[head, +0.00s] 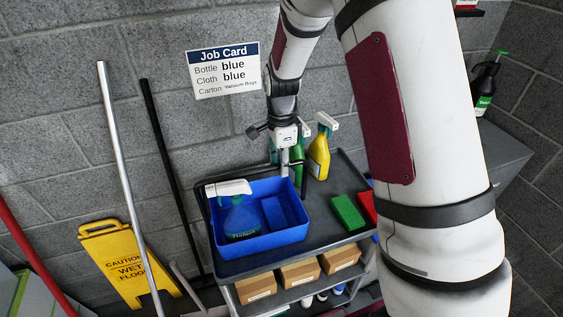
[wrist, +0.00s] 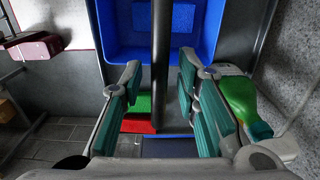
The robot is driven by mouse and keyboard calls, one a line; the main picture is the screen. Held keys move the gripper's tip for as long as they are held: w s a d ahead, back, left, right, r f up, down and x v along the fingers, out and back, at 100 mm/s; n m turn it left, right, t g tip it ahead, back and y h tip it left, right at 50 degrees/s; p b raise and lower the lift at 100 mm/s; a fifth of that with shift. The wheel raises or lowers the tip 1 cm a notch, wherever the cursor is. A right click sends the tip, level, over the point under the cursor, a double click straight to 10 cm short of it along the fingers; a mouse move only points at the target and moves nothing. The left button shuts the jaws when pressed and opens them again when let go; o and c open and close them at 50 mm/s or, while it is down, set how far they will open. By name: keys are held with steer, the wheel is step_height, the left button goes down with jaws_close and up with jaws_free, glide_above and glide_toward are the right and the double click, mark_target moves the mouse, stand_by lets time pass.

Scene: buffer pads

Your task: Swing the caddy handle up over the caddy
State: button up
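The blue caddy (head: 262,246) stands on the top of the grey cart, with a blue spray bottle (head: 240,218) with a white head and a blue cloth (head: 277,212) inside. It also shows at the top of the wrist view (wrist: 112,38). A dark bar (wrist: 161,75), which looks like the caddy handle, runs between my fingers in the wrist view. My gripper (wrist: 160,100) is open, with a gap on both sides of the bar. In the head view my gripper (head: 286,160) is over the caddy's far right end, and the handle is hard to make out there.
A green bottle (wrist: 238,98) stands close beside my gripper, and a yellow spray bottle (head: 319,157) is just right of it. Green (head: 347,212) and red (head: 367,206) sponges lie right of the caddy. The block wall is close behind. Poles and a yellow sign (head: 125,262) stand left.

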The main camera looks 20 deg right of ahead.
steer(key=shift+r, duration=3.5)
steer(key=shift+r, duration=0.25)
steer(key=s+r+n+t+b, duration=0.35)
steer(key=s+r+n, duration=0.35)
steer(key=r+n, duration=0.3)
steer(key=s+n+t+b, duration=0.2)
steer(key=s+n+b, duration=0.1)
steer(key=s+n, duration=0.5)
steer(key=shift+s+a+r+b, duration=0.15)
steer(key=shift+s+r+b, duration=0.2)
steer(key=shift+s, duration=0.75)
